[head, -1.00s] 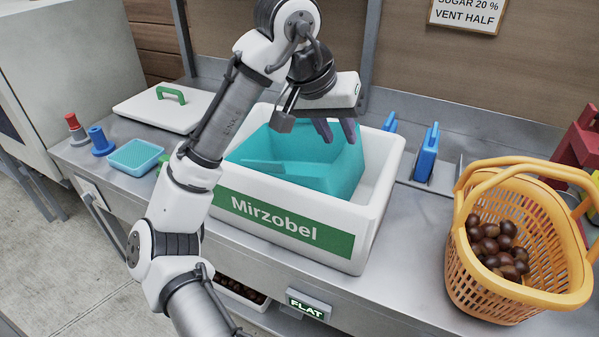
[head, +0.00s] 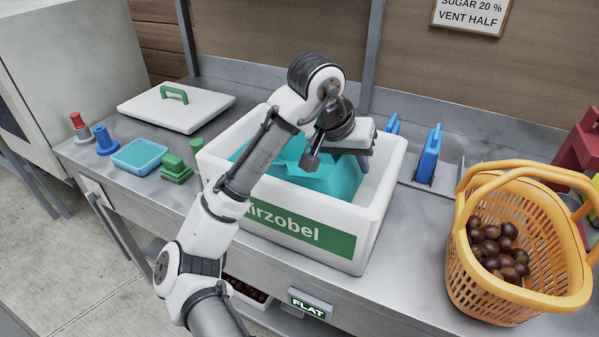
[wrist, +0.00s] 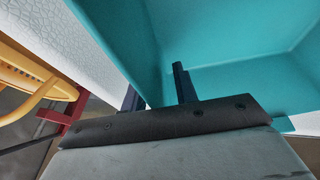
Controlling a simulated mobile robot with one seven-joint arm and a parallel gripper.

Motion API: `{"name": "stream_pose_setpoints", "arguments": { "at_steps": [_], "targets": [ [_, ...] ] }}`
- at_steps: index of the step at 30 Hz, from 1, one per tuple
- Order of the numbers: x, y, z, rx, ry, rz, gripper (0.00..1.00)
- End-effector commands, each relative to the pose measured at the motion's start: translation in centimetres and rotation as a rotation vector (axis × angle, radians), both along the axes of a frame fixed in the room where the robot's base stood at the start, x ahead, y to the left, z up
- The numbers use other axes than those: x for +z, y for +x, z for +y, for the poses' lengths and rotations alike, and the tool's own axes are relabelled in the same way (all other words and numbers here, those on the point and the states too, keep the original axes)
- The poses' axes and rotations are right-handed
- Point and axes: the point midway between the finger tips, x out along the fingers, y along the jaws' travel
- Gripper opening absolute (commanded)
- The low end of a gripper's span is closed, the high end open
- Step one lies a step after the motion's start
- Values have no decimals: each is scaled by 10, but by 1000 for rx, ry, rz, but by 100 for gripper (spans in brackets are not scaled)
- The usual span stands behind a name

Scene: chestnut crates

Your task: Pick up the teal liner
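The teal liner (head: 343,184) is an open-topped teal tub inside the white crate with the green Mirzobel label (head: 375,222). My arm covers part of it in the head view. My gripper (wrist: 155,85) is low over the liner's right side, its fingers apart. In the wrist view, one finger shows inside the liner (wrist: 230,40) and the other outside its wall, on the crate side. The wall's edge runs between them. I cannot tell whether either finger touches it. In the head view the fingertips are mostly hidden.
A yellow basket (head: 470,285) of chestnuts stands right of the crate. Blue upright tools (head: 430,155) stand behind it. At left are a white lid (head: 150,110) with a green handle, a blue tray (head: 140,155) and green blocks (head: 175,168).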

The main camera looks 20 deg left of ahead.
Motion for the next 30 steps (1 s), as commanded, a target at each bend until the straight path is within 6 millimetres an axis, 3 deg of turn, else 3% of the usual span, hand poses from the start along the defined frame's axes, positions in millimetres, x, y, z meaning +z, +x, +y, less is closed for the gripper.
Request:
{"name": "stream_pose_setpoints", "arguments": {
  "at_steps": [1, 7, 23, 30],
  "targets": [
    [0, 0, 0, 0, 0, 0, 24],
    [0, 0, 0, 0, 0, 0, 0],
    [3, 0, 0, -1, 0, -1, 0],
    [25, 0, 0, -1, 2, -2, 0]
  ]
}}
